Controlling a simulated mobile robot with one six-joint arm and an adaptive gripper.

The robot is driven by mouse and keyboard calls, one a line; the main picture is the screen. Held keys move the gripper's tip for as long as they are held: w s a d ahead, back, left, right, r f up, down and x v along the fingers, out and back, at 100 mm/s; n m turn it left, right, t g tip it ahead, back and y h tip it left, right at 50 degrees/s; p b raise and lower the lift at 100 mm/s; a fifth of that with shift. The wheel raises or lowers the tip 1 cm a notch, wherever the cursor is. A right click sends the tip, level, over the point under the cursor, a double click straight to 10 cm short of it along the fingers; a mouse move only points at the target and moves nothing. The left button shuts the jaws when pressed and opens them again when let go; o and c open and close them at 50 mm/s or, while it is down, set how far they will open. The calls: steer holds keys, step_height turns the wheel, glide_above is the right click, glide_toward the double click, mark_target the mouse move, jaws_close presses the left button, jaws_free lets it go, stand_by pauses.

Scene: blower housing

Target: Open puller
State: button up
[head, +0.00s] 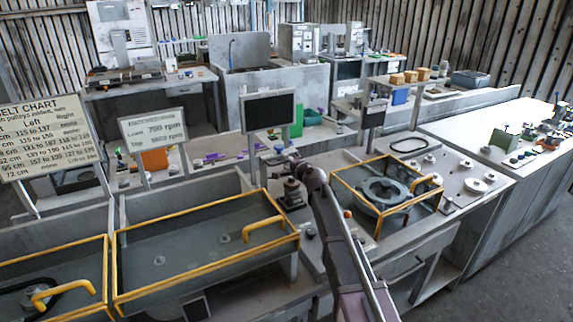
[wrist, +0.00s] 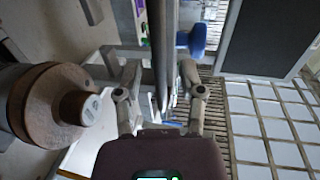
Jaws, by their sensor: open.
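My gripper (wrist: 158,92) is open in the wrist view, with its two grey fingers spread apart. A long grey bar shows between and beyond the fingers. I cannot tell its distance, and no grip on it shows. A round brown and grey cylinder with a pale-capped knob (wrist: 85,108) is close at the left of the wrist view. In the head view my arm reaches up to the bench beside a small dark upright device (head: 291,194). I cannot tell for sure which thing is the puller. My fingertips are not clear in the head view.
A yellow-framed station (head: 384,191) with a round grey housing stands right of my arm. A yellow-railed tray (head: 190,258) lies to the left. A dark screen (head: 269,111) on posts rises behind the arm's end. Open floor shows at the right.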

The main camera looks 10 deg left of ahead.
steer(key=shift+w+a+f, duration=0.1)
steer(key=shift+w+a, duration=0.25)
steer(key=shift+w, duration=0.2)
jaws_close()
steer(key=shift+s, duration=0.15)
steer(key=f+v, duration=0.2)
steer(key=v, duration=0.8)
steer(key=shift+s+d, duration=0.3)
steer(key=shift+s, duration=0.1)
steer(key=shift+f, duration=0.1)
jaws_free()
steer(key=shift+d, duration=0.1)
